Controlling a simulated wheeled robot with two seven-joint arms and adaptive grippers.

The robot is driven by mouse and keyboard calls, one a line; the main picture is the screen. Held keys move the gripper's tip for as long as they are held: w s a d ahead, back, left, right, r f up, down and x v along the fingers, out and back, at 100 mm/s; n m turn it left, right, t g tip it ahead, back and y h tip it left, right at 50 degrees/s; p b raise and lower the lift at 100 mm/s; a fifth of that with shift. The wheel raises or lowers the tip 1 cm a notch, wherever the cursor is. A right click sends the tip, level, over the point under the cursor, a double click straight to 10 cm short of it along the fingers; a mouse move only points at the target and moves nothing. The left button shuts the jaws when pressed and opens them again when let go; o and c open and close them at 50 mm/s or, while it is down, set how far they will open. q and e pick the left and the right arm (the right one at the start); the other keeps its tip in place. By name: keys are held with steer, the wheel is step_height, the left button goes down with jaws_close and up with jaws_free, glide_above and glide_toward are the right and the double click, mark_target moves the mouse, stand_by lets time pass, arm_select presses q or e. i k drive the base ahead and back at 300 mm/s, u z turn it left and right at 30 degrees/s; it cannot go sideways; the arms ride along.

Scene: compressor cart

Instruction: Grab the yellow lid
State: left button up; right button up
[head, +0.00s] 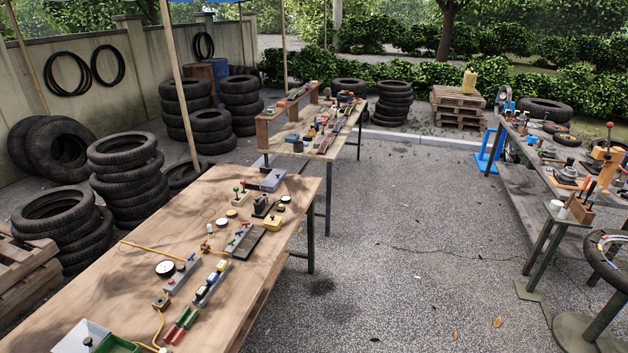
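No lid can be made out for certain in the head view. A small yellow item (272,223) sits near the far right edge of the nearest wooden table (130,285). A small round yellowish piece (231,212) lies to its left on the same table. Both are too small to tell whether either is a lid. A yellow jerrycan (469,83) stands far off on stacked pallets, its top too small to make out. Neither of my grippers is in view.
The near table holds gauges, valve blocks, a yellow hose and a white box (82,338). A second table (318,143) stands behind it, and a cluttered bench (560,165) is at right. Tyre stacks (128,178) line the left. The paved ground (410,250) between is largely clear.

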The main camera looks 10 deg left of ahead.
mark_target(272, 220)
steer(key=i, duration=3.3)
steer(key=u, duration=3.35)
